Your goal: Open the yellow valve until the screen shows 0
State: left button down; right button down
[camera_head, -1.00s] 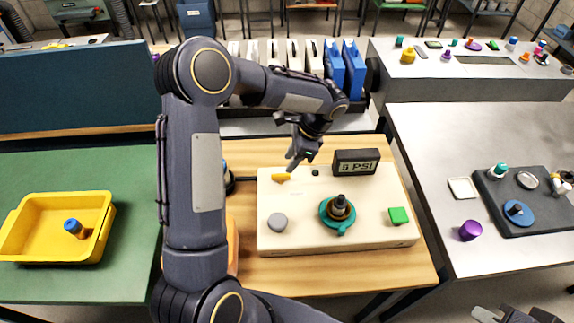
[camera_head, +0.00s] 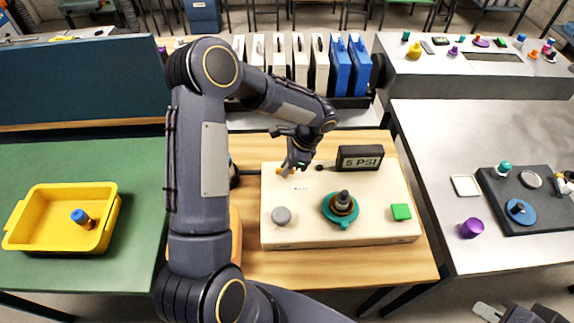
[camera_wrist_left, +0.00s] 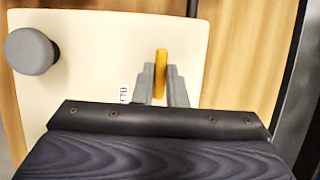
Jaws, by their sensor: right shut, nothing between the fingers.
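The yellow valve (camera_wrist_left: 160,72) is a narrow upright handle on the cream panel (camera_wrist_left: 90,60) in the left wrist view. In the head view, the valve (camera_head: 280,171) is partly hidden by my left gripper (camera_head: 291,170). The fingers of my left gripper (camera_wrist_left: 163,85) stand on either side of the handle. I cannot tell whether they press on it. The dark screen (camera_head: 360,158) at the panel's back shows a digit that looks like 6, or perhaps 5, before PSI. My right gripper (camera_head: 490,312) is shut and empty at the bottom right edge.
The panel also carries a grey knob (camera_head: 281,215), a teal and black valve (camera_head: 340,208) and a green block (camera_head: 401,212). A yellow bin (camera_head: 40,205) stands at the left. A purple cylinder (camera_head: 471,228) and a dark tray (camera_head: 525,225) are on the right table.

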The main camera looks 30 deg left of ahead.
pick_arm(q)
jog(key=shift+n, duration=0.3)
jog(key=n+h+b, duration=0.1)
jog(key=n, duration=0.1)
jog(key=shift+w+a+n+g, duration=0.1)
jog(key=shift+w+n+g, duration=0.05)
jog(key=shift+n+g, duration=0.25)
jog(key=n, duration=0.2)
jog(key=n+g+h+b, duration=0.1)
jog(key=n, duration=0.1)
jog(key=shift+a+h, duration=0.1)
jog(key=shift+h, duration=0.2)
jog(key=n+h, duration=0.1)
jog(key=n, duration=0.4)
jog(key=shift+a+h+b, duration=0.1)
jog(key=shift+h+b, duration=0.3)
jog(key=shift+a+n+h, duration=0.1)
jog(key=shift+n+h, duration=0.7)
jog(key=shift+n, duration=1.4)
jog(key=c, duration=1.5)
grip_release()
jog(key=shift+o, duration=0.2)
